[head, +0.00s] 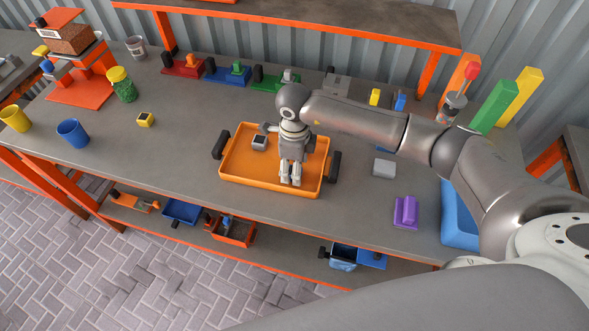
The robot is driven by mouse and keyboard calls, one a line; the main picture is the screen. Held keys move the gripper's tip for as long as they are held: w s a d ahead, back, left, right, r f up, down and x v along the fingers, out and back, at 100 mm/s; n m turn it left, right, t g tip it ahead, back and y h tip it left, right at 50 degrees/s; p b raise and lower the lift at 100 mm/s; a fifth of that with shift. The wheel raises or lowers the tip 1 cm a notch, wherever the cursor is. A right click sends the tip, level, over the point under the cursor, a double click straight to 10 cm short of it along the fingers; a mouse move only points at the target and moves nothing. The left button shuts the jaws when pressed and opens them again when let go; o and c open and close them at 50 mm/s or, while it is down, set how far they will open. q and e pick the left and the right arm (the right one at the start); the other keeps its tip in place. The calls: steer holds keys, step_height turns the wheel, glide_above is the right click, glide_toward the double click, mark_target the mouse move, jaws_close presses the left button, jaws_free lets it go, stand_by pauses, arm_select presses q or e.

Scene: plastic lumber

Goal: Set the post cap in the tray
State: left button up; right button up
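An orange tray (235,176) with black handles lies on the workbench. Inside it, at the upper left, is a small light grey square piece with a dark top (259,142), which may be the post cap. A similar yellow piece with a dark top (146,120) lies on the bench to the left. A pale grey block (384,168) lies to the right of the tray. My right gripper (290,182) points down over the tray's right half, its fingertips close together. I cannot tell whether anything is between them. My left gripper is out of view.
A purple piece (405,212) and a blue bin (456,215) are at the right. Bench between cups and tray is mostly clear.

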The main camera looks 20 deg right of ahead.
step_height(320, 180, up, 10)
steer(key=b, duration=0.2)
steer(key=shift+b, duration=0.4)
